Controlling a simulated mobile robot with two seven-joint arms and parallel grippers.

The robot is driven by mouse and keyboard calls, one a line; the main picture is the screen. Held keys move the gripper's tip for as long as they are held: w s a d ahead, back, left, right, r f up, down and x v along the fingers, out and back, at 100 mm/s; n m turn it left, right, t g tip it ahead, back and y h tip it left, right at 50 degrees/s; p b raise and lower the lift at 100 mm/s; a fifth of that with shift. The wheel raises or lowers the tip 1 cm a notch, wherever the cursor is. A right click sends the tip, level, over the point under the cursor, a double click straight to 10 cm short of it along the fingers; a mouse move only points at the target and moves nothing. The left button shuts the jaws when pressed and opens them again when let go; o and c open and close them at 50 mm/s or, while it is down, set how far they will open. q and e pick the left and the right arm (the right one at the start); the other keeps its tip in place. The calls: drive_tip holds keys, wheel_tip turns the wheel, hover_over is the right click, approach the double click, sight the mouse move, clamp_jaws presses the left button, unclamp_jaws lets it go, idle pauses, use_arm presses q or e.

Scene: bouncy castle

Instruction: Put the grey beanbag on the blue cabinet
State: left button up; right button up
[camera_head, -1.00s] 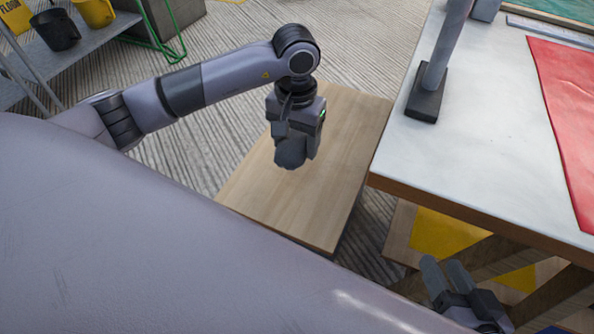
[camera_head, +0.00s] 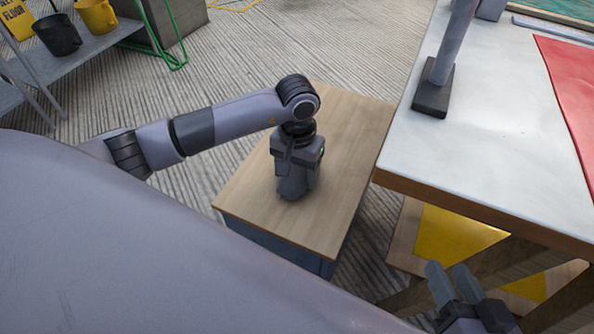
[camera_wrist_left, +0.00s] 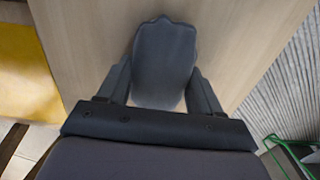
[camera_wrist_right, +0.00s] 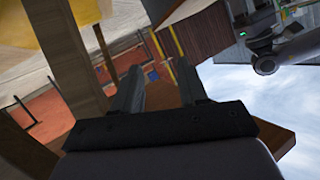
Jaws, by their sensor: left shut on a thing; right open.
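The grey beanbag (camera_head: 291,187) is held by my left gripper (camera_head: 297,177), over the wooden top of the blue cabinet (camera_head: 345,135). The cabinet's blue side (camera_head: 275,245) shows below the near edge of the top. In the left wrist view the beanbag (camera_wrist_left: 165,60) sits upright between both fingers of the left gripper (camera_wrist_left: 162,80), with the wooden top behind it. I cannot tell whether its lower end touches the top. My right gripper (camera_head: 448,272) is open and empty beside the white table, and its spread fingers show in the right wrist view (camera_wrist_right: 158,82).
A white-topped table (camera_head: 480,130) with a red sheet (camera_head: 575,90) and a dark post base (camera_head: 434,92) stands close on the cabinet's right. A yellow panel (camera_head: 455,240) is below it. A metal shelf (camera_head: 85,45) with a black and a yellow bucket stands at the far left.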

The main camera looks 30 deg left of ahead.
sight(297, 170)
use_arm(q)
drive_tip(key=o, duration=1)
drive_tip(key=shift+f, duration=0.2)
drive_tip(key=o, duration=0.4)
drive_tip(key=shift+r, duration=0.2)
use_arm(e)
drive_tip(key=shift+r, duration=0.1)
use_arm(q)
drive_tip(key=shift+r+p, duration=0.3)
drive_tip(key=shift+r, duration=0.05)
wheel_tip(297, 170, up, 5)
drive_tip(key=shift+w+r+p, duration=0.1)
drive_tip(key=shift+r+p, duration=0.05)
drive_tip(key=shift+p, duration=0.8)
wheel_tip(297, 170, up, 6)
drive_tip(key=shift+r+p, duration=0.1)
drive_tip(key=shift+p, duration=0.7)
use_arm(e)
drive_tip(key=shift+s+d+r+h, duration=0.1)
drive_tip(key=shift+d+r+h, duration=0.05)
drive_tip(key=shift+d+h, duration=0.45)
drive_tip(key=shift+s, duration=0.1)
